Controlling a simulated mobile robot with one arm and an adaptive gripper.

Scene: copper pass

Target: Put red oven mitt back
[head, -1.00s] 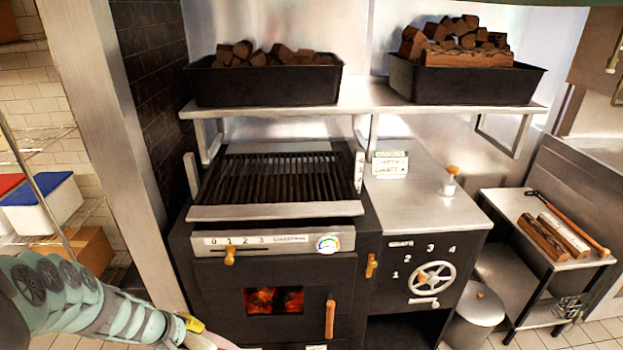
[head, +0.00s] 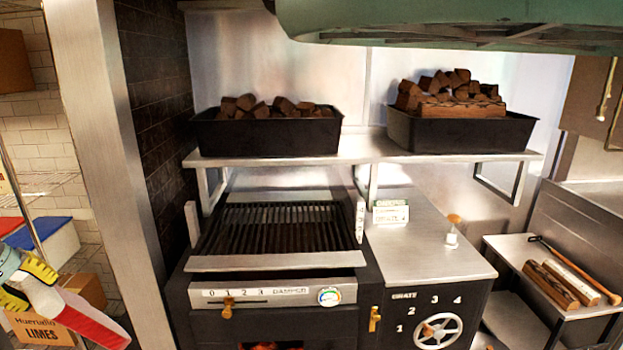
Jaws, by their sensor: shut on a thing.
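My gripper (head: 32,287) is at the lower left of the head view, with yellow parts showing at its fingers. It is shut on the red oven mitt (head: 95,328), which has a pale part near the fingers and a red part reaching down to the right. The mitt is held in the air, left of the grill oven, in front of the steel post and a cardboard box. Part of the mitt is hidden at the fingers.
The black oven with its grill (head: 275,228) stands in the middle. A steel shelf (head: 360,147) above it bears two black wood trays (head: 265,137). A steel post (head: 110,150) stands left of the oven. A side table (head: 500,243) with logs is at right.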

